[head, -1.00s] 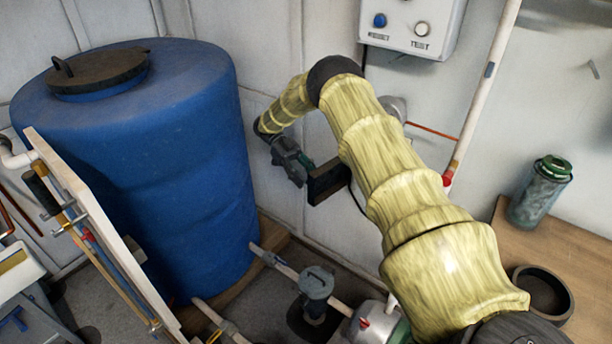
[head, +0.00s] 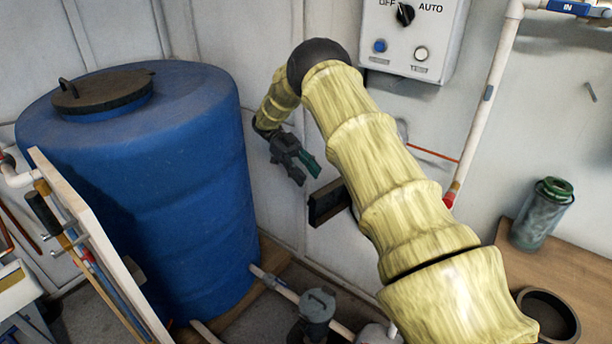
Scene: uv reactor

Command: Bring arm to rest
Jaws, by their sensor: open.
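My arm, in a pale yellow ribbed sleeve, reaches from the lower right up toward the wall and bends down to the left. My gripper (head: 304,168) hangs at its end, just right of the blue tank (head: 180,190). Its fingers point down and to the right, open, with nothing seen between them. A dark box-like thing (head: 328,202) on the wall shows just below and right of the fingertips. My arm hides part of it.
A control box (head: 415,38) with a knob and buttons hangs on the wall above my arm. A wooden bench (head: 548,268) at right bears a greenish canister (head: 541,214) and a dark ring (head: 549,315). Pipes run along the floor and wall. A board (head: 95,240) stands left.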

